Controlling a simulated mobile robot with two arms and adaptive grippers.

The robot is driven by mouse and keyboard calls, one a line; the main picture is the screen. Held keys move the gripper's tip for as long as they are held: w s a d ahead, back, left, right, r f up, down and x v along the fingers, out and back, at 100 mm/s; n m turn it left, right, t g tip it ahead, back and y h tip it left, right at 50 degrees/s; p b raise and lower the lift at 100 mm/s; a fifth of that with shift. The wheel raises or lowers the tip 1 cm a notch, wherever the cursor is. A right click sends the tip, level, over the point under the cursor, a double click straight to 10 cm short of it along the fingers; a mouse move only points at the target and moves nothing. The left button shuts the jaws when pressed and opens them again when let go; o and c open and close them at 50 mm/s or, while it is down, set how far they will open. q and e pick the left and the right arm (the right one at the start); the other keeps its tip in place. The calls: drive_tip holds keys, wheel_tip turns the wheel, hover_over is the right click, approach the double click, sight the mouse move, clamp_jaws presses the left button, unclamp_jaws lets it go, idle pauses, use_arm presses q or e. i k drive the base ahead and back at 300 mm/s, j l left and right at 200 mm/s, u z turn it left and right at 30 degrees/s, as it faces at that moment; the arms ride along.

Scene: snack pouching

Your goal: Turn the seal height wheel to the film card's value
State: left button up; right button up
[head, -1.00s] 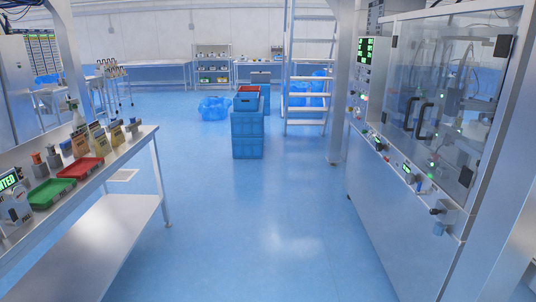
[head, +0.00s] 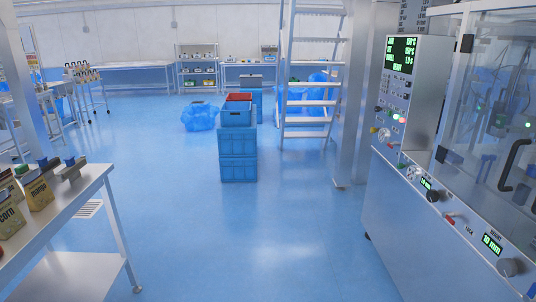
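The machine stands on the right. Its sloped front panel carries a black knob labelled HEIGHT (head: 508,267) at the lower right, with a small green display (head: 491,244) beside it that seems to read 15 mm. A red lever labelled LOCK (head: 449,219) sits further up the panel. Another dark knob (head: 432,196) and small green display (head: 426,183) lie beyond it. A control box with a green-text screen (head: 402,54) stands above; its small text is partly unclear. I cannot make out a film card. Neither of my grippers is in view.
A steel bench (head: 75,215) with upright pouches, one marked mango (head: 39,194), stands at the left. Stacked blue crates (head: 238,150), blue bags (head: 200,117) and a white ladder (head: 309,100) are further back. The blue floor between bench and machine is clear.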

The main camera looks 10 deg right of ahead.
sight(507, 267)
drive_tip(key=i+j+z, duration=0.1)
drive_tip(key=i+z, duration=0.3)
drive_tip(key=i+j+z, duration=0.45)
drive_tip(key=i, duration=0.15)
drive_tip(key=i+j+z, duration=0.85)
